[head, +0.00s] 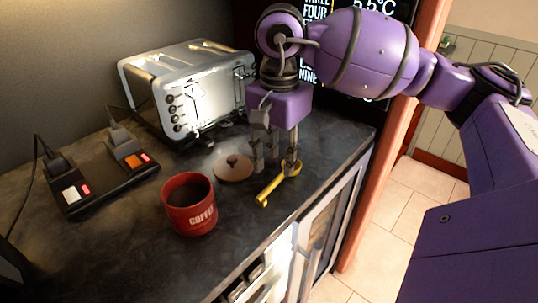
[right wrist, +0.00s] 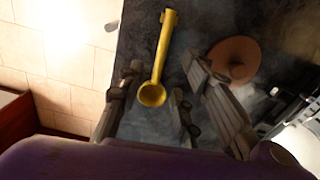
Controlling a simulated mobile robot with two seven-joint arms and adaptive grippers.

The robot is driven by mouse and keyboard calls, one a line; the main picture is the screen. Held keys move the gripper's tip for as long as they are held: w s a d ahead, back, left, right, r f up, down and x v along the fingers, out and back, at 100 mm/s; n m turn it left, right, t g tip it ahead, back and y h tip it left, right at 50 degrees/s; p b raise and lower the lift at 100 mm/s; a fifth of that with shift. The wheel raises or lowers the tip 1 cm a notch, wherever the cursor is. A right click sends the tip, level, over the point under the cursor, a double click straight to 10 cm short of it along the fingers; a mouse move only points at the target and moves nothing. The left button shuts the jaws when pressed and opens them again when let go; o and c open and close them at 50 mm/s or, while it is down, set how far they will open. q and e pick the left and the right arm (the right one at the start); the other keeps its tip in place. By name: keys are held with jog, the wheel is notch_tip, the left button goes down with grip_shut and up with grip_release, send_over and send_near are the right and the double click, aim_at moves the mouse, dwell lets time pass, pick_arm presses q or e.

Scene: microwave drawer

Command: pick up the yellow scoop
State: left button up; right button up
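The yellow scoop (head: 265,194) lies on the dark countertop near its front edge, its handle toward the front left and its bowl end partly hidden behind a finger of my right gripper (head: 274,171). That gripper points down over the bowl end. In the right wrist view, the scoop's round bowl (right wrist: 153,95) appears between the spread fingers of my right gripper (right wrist: 160,82), with the handle extending away past the tips. The fingers are open, with visible gaps beside the scoop. My left gripper is not in view.
A brown round lid (head: 233,167) lies just left of the gripper. A red coffee mug (head: 189,204) stands further left. A silver toaster (head: 190,90) is behind, and a power strip (head: 108,177) with plugs is at left. The counter drops off at the front right.

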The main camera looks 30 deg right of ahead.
aim_at(275, 181)
jog(key=f, duration=0.3)
jog(key=a+f, duration=0.1)
jog(key=f, duration=0.1)
jog(key=shift+s+f, duration=0.15)
jog(key=shift+s, duration=0.05)
jog(key=shift+c, duration=0.4)
grip_shut()
